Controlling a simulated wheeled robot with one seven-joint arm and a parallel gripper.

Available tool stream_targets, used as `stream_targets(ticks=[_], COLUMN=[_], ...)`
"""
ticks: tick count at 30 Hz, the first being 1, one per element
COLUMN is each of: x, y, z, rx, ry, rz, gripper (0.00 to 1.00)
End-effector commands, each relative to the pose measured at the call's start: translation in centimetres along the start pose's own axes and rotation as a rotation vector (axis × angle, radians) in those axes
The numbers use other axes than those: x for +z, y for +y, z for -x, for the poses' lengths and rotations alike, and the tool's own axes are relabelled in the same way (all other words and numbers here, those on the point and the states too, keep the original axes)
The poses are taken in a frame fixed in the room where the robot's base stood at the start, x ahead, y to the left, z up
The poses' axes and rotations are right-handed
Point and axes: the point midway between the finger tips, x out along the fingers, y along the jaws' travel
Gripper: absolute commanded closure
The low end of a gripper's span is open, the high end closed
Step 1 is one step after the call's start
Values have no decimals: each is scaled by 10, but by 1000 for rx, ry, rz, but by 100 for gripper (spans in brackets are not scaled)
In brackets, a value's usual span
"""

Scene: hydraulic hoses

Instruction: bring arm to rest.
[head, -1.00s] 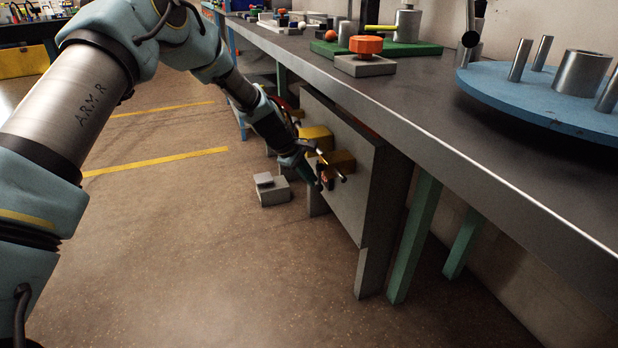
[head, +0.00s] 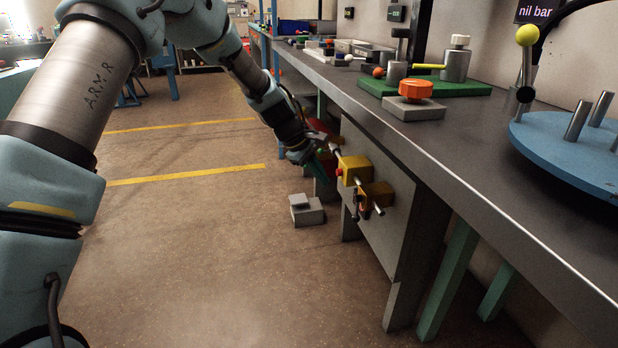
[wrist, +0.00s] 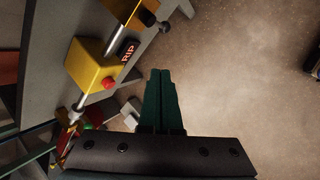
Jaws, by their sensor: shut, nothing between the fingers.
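My gripper (head: 323,163) is at the end of my outstretched arm, in front of the grey panel below the bench. In the wrist view its two dark green fingers (wrist: 161,100) are together with nothing between them. They point out over bare floor, to the right of a yellow block (wrist: 90,68) with a red button and a metal rod through it. In the head view the yellow blocks (head: 352,170) on the panel are just right of the gripper, and the fingers look apart from them.
The grey panel (head: 390,235) stands under the long bench (head: 470,160). A small grey block (head: 306,212) lies on the floor below the gripper. An orange knob (head: 415,89) and a blue round plate (head: 560,150) sit on the bench. The floor to the left is clear.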

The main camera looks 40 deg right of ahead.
Motion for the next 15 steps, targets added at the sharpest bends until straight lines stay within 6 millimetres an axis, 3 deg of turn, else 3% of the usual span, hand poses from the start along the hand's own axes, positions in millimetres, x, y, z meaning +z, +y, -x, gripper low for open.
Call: stream_targets(ticks=[8,11,15], x=[-4,-18,-52], y=[-4,-20,-74], z=[7,26,81], rx=[-4,-19,-76], ry=[7,40,127], rz=[-4,-30,-97], gripper=[100,100,100])
